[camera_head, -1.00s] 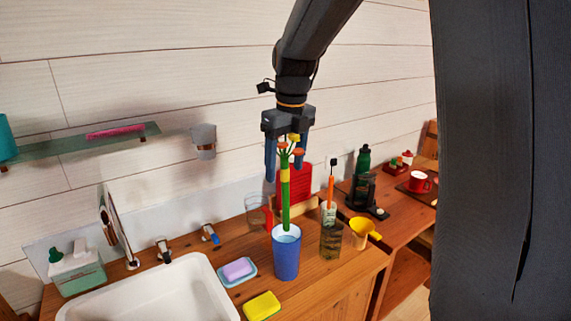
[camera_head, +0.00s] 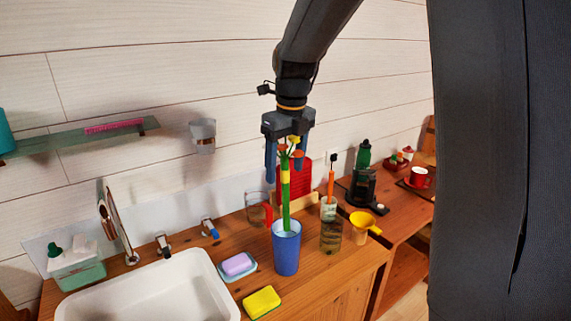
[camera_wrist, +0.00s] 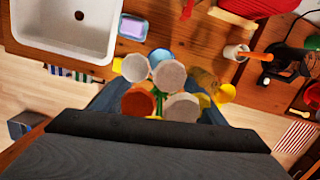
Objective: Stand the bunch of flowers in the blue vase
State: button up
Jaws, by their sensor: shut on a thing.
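The bunch of flowers (camera_head: 286,190) has green stems, a yellow band and orange and yellow heads. It stands nearly upright, with its lower stems inside the mouth of the blue vase (camera_head: 286,252). The vase stands upright on the wooden counter; the stem ends are hidden in it. My gripper (camera_head: 285,172) is above the vase, shut on the bunch just under the heads. In the wrist view the flower heads (camera_wrist: 155,88) cover most of the grip, and a bit of the blue vase (camera_wrist: 159,56) shows behind them.
A clear glass (camera_head: 256,209) is behind left. A soap dish (camera_head: 237,267), yellow sponge (camera_head: 262,302) and sink (camera_head: 150,290) lie left.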

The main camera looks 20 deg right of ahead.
aim_at(286, 198)
jog(key=shift+f+b, duration=0.65)
jog(key=shift+f, duration=1.65)
jog(key=shift+f+b, duration=0.75)
jog(key=shift+f, duration=1.3)
jog(key=shift+f+b, duration=0.35)
jog(key=shift+f, duration=0.35)
jog(key=o, duration=1.5)
jog(key=shift+c, duration=0.2)
jog(key=shift+r, duration=0.15)
